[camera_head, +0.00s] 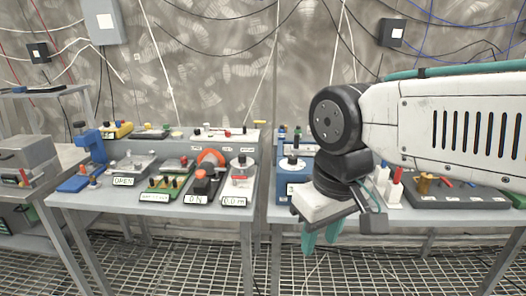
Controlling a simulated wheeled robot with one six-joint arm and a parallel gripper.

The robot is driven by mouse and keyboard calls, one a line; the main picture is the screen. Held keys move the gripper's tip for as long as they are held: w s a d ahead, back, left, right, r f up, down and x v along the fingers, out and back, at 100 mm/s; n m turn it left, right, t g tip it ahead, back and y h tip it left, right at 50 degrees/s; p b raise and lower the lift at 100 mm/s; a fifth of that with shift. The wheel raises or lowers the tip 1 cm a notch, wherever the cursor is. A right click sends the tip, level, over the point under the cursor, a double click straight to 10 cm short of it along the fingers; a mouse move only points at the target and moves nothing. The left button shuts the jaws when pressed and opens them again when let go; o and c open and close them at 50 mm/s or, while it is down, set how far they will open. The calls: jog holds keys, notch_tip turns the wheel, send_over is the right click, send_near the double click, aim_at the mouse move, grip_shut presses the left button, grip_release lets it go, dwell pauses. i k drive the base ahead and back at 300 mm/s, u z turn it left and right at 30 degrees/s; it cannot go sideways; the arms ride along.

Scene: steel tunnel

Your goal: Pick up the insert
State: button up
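I cannot tell for sure which of the small parts on the benches is the insert. My gripper (320,242) points down in front of the right bench (285,215), below the level of its top. Its two teal fingers stand a little apart, and nothing shows between them. My arm covers part of the right bench and whatever stands behind it.
A brass-coloured part (425,183) lies on a dark plate at right. The grated floor in front is clear.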

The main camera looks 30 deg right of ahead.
aim_at(296, 147)
jog(key=u, duration=0.2)
jog(key=i, duration=0.8)
jog(key=z, duration=0.75)
jog(key=i, duration=0.55)
jog(key=z, duration=0.5)
